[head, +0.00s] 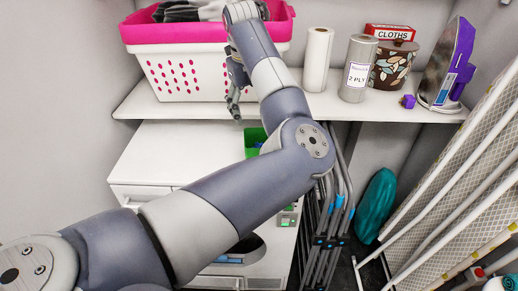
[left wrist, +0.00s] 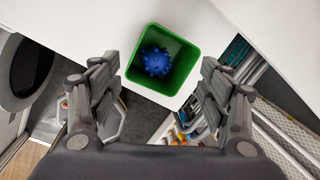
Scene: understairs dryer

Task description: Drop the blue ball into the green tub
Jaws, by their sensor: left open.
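The blue ball (left wrist: 155,61) is spiky and lies inside the green tub (left wrist: 187,75) in the left wrist view. The tub stands on the white top of the dryer, near its edge. In the head view the green tub (head: 253,137) shows only in part behind my left arm, with a bit of blue in it. My left gripper (left wrist: 160,95) is open and empty, its fingers spread apart on either side below the tub in the left wrist view. In the head view my left gripper (head: 234,100) hangs in front of the shelf. My right gripper is not in view.
A pink and white laundry basket (head: 185,70), paper rolls (head: 317,60), a patterned pot (head: 393,65) and a purple iron (head: 448,65) stand on the shelf above. Folded racks (head: 330,210) and a teal bag (head: 376,205) stand right of the dryer. Free white surface (head: 165,155) lies left of the tub.

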